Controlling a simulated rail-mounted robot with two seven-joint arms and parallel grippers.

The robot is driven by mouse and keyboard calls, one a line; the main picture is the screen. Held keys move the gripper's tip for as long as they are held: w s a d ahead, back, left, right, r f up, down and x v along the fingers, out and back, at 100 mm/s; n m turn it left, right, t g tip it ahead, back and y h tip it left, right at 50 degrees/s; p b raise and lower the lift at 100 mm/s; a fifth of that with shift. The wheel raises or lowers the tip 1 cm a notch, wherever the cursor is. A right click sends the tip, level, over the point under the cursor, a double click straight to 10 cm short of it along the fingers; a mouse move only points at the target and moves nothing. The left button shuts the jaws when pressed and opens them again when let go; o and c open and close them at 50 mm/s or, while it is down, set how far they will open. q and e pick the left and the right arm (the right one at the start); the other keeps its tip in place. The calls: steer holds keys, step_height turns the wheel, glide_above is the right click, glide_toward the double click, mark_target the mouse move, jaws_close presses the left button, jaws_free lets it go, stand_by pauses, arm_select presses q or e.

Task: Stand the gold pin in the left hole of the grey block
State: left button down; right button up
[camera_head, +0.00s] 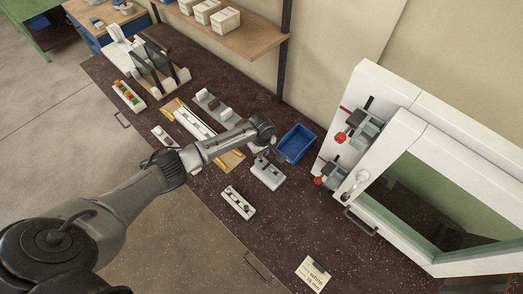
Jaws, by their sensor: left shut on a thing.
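My left arm comes in from the left and reaches across the bench. My left gripper (264,152) points down just above a light grey block (268,175) near the middle of the bench. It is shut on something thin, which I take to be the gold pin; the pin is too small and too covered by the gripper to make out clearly. The block's left end lies close under the fingers, and I cannot tell whether the pin touches its left hole. My right gripper is not in view.
A blue bin (296,144) stands just right of the block. A pale block with small knobs (238,203) lies in front. A white cabinet (400,160) with red-handled clamps stands at right. A note card (312,274) lies near the front edge. Bare bench lies between.

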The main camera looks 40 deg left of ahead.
arm_select(q)
steer(key=shift+p, duration=0.45)
stand_by(0.6)
steer(key=shift+f, duration=0.1)
stand_by(0.5)
steer(key=shift+f, duration=0.4)
steer(key=shift+f+b, duration=0.35)
steer(key=shift+b, duration=0.05)
steer(key=shift+f, duration=0.35)
steer(key=shift+f+b, duration=0.35)
steer(key=shift+f+b, duration=0.6)
steer(key=shift+f, duration=0.65)
steer(key=c, duration=0.9)
jaws_free()
steer(key=shift+r, duration=0.1)
